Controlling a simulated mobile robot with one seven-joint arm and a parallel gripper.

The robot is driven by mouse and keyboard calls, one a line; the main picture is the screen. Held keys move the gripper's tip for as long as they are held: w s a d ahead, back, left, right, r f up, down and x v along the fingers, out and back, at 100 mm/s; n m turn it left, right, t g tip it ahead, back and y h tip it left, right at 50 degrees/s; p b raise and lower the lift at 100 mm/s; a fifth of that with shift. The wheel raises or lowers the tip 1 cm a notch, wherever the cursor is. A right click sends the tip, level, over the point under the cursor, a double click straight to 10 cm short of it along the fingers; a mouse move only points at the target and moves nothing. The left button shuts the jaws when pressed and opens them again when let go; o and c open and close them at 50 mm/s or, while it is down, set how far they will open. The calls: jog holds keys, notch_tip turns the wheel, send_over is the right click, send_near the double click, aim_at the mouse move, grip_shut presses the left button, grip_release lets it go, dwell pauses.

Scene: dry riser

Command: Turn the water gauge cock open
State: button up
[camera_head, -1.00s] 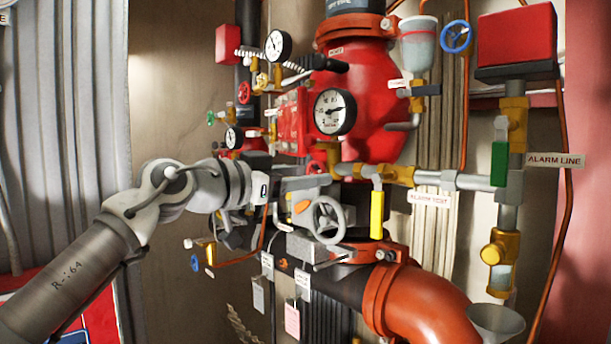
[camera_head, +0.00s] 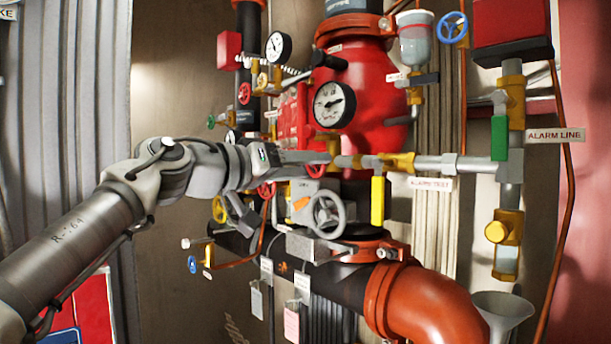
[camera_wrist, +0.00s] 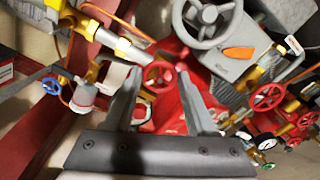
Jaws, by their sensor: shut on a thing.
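My gripper (camera_head: 326,157) reaches in from the left in the head view, level with the horizontal pipe. In the wrist view its two fingers (camera_wrist: 158,70) stand either side of a small red handwheel (camera_wrist: 160,76), and I take them to be shut on it. In the head view this red handwheel (camera_head: 316,168) shows just below the fingertips. Its exact contact with the fingers is hard to see. No readable label marks any part as the water gauge cock.
A grey handwheel (camera_head: 328,212) on a grey box sits close below my gripper. A pressure gauge (camera_head: 334,104) is above. The yellow-handled alarm test valve (camera_head: 377,200) stands to the right. Other red handwheels (camera_wrist: 268,97) crowd the right in the wrist view.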

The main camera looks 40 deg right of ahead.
jog(key=n, duration=1)
jog(key=shift+r+p, duration=0.2)
jog(key=shift+p, duration=0.1)
jog(key=shift+n, duration=0.3)
jog(key=o, duration=1.4)
